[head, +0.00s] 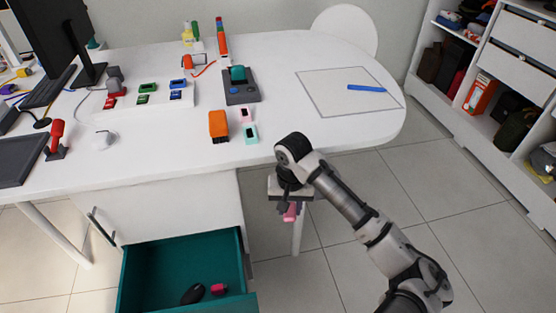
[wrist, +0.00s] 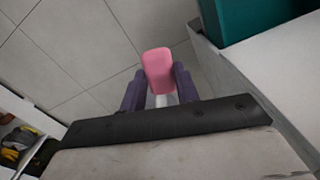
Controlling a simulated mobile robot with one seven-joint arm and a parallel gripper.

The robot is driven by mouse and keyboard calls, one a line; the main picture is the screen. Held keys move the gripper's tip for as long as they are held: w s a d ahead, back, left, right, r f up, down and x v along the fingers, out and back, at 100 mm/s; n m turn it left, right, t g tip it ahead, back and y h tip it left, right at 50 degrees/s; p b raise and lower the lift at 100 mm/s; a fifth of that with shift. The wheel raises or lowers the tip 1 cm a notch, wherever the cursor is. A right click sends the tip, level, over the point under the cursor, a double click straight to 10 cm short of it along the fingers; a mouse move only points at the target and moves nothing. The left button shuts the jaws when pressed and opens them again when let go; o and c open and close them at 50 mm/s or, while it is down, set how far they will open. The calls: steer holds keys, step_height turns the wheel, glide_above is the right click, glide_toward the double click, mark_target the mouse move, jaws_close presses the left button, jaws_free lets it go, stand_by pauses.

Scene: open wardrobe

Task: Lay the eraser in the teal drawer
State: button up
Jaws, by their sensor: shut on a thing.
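A pink eraser (wrist: 159,70) with a pale lower end is held between the two purple fingers of my gripper (wrist: 160,88). In the head view the eraser (head: 290,213) hangs below my gripper (head: 286,208), in front of the desk's edge and above the floor. The teal drawer (head: 178,257) is pulled open under the desk, left of and lower than my gripper. A dark rounded object (head: 193,294) and a small red-pink object (head: 218,289) lie in it. A teal part of the drawer (wrist: 250,18) shows at the top right of the wrist view.
The white desk (head: 170,160) carries several small items, including an orange block (head: 218,124), a grey and teal device (head: 239,87), and a blue stick (head: 366,88) on an outlined square. A monitor (head: 52,45) stands at left, shelves (head: 500,60) at right. Floor right of the drawer is clear.

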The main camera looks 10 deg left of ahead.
steer(key=d+f, duration=0.2)
steer(key=f, duration=1)
steer(key=s+d+f+m, duration=0.1)
steer(key=d+f, duration=0.2)
steer(key=f, duration=0.9)
steer(key=shift+s+d+m, duration=0.25)
steer(key=shift+d+m, duration=0.05)
steer(key=shift+d, duration=0.05)
